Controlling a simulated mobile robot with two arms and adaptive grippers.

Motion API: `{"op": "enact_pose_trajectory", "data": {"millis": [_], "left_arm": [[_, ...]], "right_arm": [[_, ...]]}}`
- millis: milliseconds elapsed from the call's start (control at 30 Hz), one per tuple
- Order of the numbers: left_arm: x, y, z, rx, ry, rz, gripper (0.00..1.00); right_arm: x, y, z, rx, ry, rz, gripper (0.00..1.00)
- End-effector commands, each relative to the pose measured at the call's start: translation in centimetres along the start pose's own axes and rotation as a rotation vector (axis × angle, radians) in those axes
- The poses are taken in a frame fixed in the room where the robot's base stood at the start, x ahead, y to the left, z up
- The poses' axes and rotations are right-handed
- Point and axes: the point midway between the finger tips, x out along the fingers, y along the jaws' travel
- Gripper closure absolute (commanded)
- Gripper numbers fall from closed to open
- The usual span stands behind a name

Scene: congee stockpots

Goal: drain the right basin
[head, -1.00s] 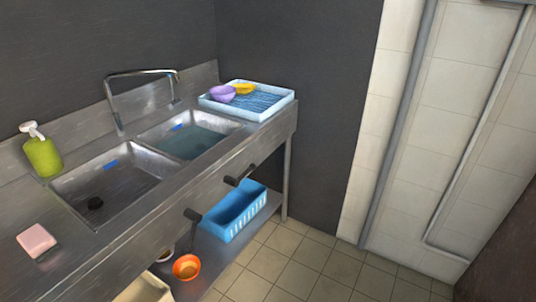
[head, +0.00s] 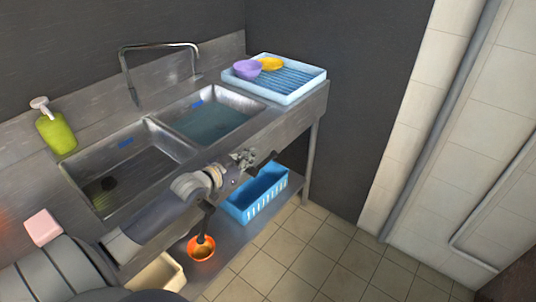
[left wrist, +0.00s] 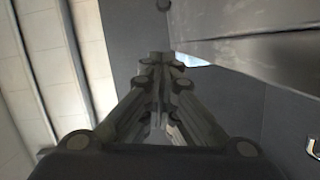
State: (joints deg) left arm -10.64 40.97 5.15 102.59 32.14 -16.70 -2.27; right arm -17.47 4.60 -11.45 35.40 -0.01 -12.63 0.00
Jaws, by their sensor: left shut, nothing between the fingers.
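The right basin (head: 212,115) of the steel sink holds bluish water; a small blue patch is on its back wall. The left basin (head: 125,165) shows no standing water and a dark drain. Another dark lever (head: 207,208) is partly hidden by my arm, below the left basin. My left gripper (head: 248,159) is shut and empty, close beside the right lever; contact cannot be told. In the left wrist view its fingers (left wrist: 163,65) are together. My right gripper is not in view.
A faucet (head: 160,46) stands behind the basins. A blue tray (head: 300,90) with purple and yellow bowls is at the counter's right end. A blue basket (head: 258,198) and an orange bowl (head: 201,249) are on the lower shelf. The tiled floor (head: 300,245) is clear.

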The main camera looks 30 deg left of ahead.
Motion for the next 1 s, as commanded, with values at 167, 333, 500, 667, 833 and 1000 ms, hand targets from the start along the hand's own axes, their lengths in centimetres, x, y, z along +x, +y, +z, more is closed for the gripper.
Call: {"op": "enact_pose_trajectory", "data": {"millis": [167, 333, 500, 667, 833, 1000], "left_arm": [[0.0, 0.0, 0.1, 0.0, -0.001, 0.0, 1.0], [0.6, 0.0, 0.1, -0.001, -0.002, 0.0, 1.0], [2.4, 0.0, 0.0, -0.001, 0.0, -0.001, 1.0], [4.7, 0.0, 0.0, -0.002, 0.0, -0.001, 1.0], [7.1, 0.0, 0.1, -0.002, -0.001, -0.001, 1.0], [9.5, 0.0, 0.1, -0.002, -0.001, -0.001, 1.0]], "right_arm": [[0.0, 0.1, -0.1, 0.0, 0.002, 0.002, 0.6], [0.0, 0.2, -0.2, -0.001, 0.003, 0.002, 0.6], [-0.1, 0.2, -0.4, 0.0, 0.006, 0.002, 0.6], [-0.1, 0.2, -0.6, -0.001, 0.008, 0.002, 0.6], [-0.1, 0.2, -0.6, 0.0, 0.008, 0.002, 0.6], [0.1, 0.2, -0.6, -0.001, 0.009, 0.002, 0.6]]}}
